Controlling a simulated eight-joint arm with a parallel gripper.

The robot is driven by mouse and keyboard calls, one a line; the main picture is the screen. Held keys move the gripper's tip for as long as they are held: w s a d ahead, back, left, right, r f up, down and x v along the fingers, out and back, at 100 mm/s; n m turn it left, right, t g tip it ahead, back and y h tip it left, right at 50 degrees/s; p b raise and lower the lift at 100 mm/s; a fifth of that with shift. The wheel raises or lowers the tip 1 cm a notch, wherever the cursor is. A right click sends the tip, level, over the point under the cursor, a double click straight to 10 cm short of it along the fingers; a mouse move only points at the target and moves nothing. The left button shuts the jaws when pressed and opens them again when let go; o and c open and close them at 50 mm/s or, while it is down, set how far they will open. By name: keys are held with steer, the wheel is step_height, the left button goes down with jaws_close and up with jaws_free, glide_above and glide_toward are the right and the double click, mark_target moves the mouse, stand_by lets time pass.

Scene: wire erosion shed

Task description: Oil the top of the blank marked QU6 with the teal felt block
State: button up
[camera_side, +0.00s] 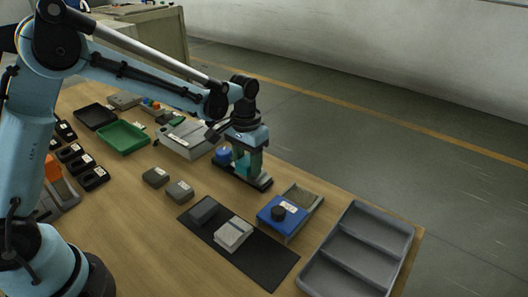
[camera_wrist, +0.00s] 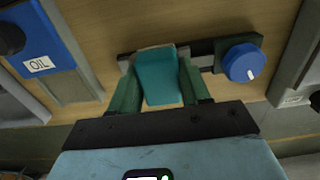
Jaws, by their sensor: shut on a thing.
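My gripper (camera_side: 250,160) is shut on the teal felt block (camera_side: 242,164). In the wrist view the block (camera_wrist: 158,76) stands between the two green fingers (camera_wrist: 160,84). The gripper is over a dark base (camera_side: 262,185) with a blue knob (camera_side: 223,154); I cannot tell if the block still touches it. Two grey blocks (camera_side: 155,177) (camera_side: 179,191) lie on the table. A dark block (camera_side: 203,210) and a paler labelled one (camera_side: 233,234) are on a black mat (camera_side: 265,264). The labels are too small to read, so I cannot tell which is QU6.
A blue box marked OIL (camera_wrist: 40,50) with a black knob (camera_side: 278,212) is right of the gripper in the side view. A grey divided tray (camera_side: 347,248) is at the right. A green tray (camera_side: 123,138), a black tray (camera_side: 95,115) and small black boxes (camera_side: 75,162) are left.

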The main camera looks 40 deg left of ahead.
steer(key=shift+w, duration=2)
steer(key=shift+d, duration=0.75)
steer(key=shift+s, duration=3.05)
steer(key=shift+w+a, duration=0.1)
steer(key=shift+w, duration=3.05)
step_height(320, 180, up, 8)
steer(key=shift+s, duration=0.1)
